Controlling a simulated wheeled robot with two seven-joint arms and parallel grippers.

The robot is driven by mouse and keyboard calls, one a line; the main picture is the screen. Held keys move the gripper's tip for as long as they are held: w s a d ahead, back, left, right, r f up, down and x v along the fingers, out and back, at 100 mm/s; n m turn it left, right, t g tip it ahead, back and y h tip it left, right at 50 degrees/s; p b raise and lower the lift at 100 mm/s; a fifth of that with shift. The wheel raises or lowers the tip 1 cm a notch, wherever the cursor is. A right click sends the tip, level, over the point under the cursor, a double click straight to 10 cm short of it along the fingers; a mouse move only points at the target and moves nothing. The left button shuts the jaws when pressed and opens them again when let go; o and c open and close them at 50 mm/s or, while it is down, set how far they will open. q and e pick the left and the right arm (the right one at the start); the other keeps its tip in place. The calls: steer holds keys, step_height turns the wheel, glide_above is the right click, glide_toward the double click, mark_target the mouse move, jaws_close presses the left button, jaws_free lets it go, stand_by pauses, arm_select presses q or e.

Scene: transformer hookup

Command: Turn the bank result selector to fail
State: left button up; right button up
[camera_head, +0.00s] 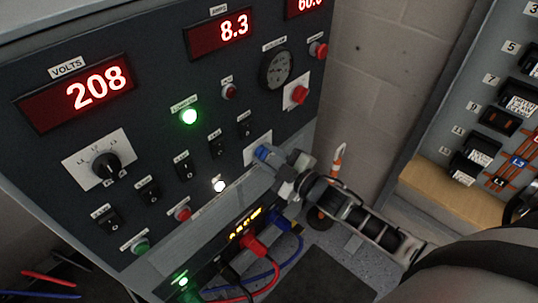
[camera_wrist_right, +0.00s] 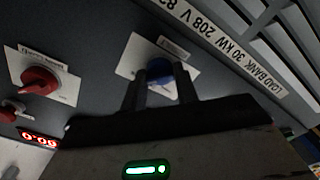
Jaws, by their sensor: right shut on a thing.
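A blue selector knob (camera_head: 264,152) sits on a white plate (camera_head: 255,144) at the right edge of the dark panel. In the right wrist view the blue knob (camera_wrist_right: 160,70) lies between the two fingers, and its small label is too blurred to read. My right gripper (camera_head: 274,158) is shut on the knob; it also shows in the right wrist view (camera_wrist_right: 160,88). The fingers hide part of the knob, so I cannot tell which position it points to. My left gripper is not in view.
The panel has a lit volts display (camera_head: 88,93), a black rotary knob (camera_head: 106,166), a red knob (camera_head: 299,94), a dial gauge (camera_head: 277,69) and several switches. Red and blue cables (camera_head: 262,278) hang below my right gripper. A breaker board (camera_head: 470,80) stands at right.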

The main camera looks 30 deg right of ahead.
stand_by(0.3)
steer(key=o, duration=1)
steer(key=shift+s, duration=0.1)
steer(key=v, duration=1.5)
steer(key=shift+s+d+b, duration=0.25)
steer(key=shift+s+b, duration=0.1)
steer(key=shift+b, duration=0.05)
steer(key=s+a+m+g+h, duration=0.6)
steer(key=s+a+m+g, duration=0.3)
steer(key=s+m+g, duration=0.3)
steer(key=w+a+f+t+y, duration=0.1)
steer(key=w+a+f, duration=0.1)
steer(key=w+a+f+n+t+y, duration=0.1)
steer(key=w+f+t, duration=0.1)
steer(key=w+f, duration=0.1)
steer(key=w+a+f+t+y, duration=0.1)
steer(key=w+a+f+t, duration=0.1)
steer(key=shift+w+a+f+n, duration=0.3)
steer(key=shift+w+a+n, duration=0.05)
steer(key=shift+n, duration=0.05)
